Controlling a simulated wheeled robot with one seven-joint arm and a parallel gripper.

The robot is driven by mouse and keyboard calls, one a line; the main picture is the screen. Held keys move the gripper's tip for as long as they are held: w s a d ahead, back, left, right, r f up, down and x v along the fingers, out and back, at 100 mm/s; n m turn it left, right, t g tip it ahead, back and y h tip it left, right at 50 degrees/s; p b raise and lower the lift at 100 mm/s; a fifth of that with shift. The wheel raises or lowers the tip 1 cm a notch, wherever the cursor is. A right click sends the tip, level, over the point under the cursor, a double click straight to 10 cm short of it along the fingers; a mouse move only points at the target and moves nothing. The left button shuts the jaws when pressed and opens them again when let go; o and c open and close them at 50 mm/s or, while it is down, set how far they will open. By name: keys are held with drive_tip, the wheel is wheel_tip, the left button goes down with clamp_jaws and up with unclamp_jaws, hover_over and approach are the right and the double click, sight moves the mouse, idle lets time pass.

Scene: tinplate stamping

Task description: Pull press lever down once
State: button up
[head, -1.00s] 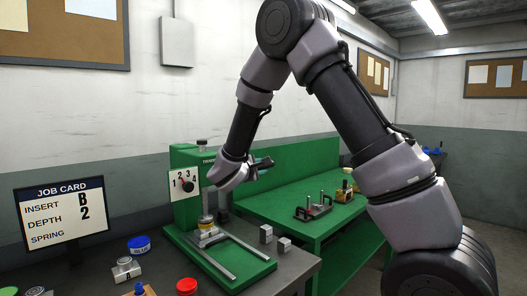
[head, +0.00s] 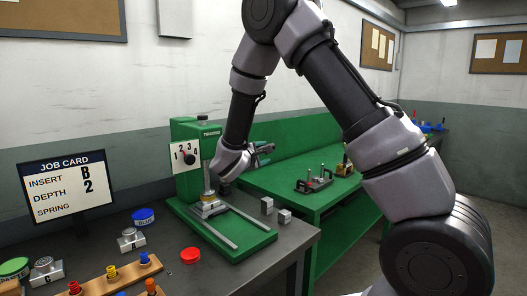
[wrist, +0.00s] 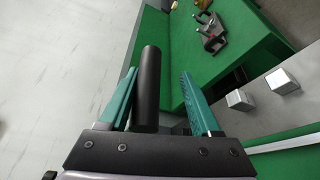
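The green press (head: 185,188) stands on the grey bench left of centre in the head view, with a numbered dial plate (head: 186,156) on its front. My gripper (head: 264,153) is at the press's right side, beside its head. In the wrist view a black cylindrical handle (wrist: 147,85), which looks like the press lever's grip, stands between the two teal fingers of my gripper (wrist: 159,76). The handle is close to the left finger, with a clear gap to the right finger, so my gripper is open around it. In the head view my arm hides the lever.
Two small metal blocks (head: 267,205) (head: 284,216) sit right of the press base. A green side table (head: 285,182) holds a black fixture (head: 314,181). A job card (head: 66,185), a blue lid (head: 143,216), a red lid (head: 190,255) and a wooden peg rack (head: 125,272) are on the bench.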

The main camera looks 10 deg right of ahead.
drive_tip(key=shift+r, duration=0.2)
drive_tip(key=shift+a, duration=0.1)
drive_tip(key=v, duration=1)
drive_tip(key=shift+s, duration=0.3)
drive_tip(key=shift+a, duration=0.1)
drive_tip(key=s+d+r+m+g, duration=0.3)
drive_tip(key=s+d+m+g, duration=0.25)
drive_tip(key=d, duration=0.45)
drive_tip(key=s+d+r+m+g, duration=0.3)
drive_tip(key=s+d+m+g, duration=0.25)
drive_tip(key=d, duration=0.45)
drive_tip(key=s+a+r+m+t+y, duration=0.1)
drive_tip(key=s+r+m+t+y, duration=0.1)
drive_tip(key=s+r+m+y, duration=0.2)
drive_tip(key=s+a+r+m+t+y, duration=0.1)
drive_tip(key=s+r+m+t+y, duration=0.1)
drive_tip(key=s+r+m+y, duration=0.2)
drive_tip(key=s+y, duration=0.3)
drive_tip(key=s, duration=0.2)
drive_tip(key=shift+s+r, duration=0.25)
drive_tip(key=shift+r, duration=0.1)
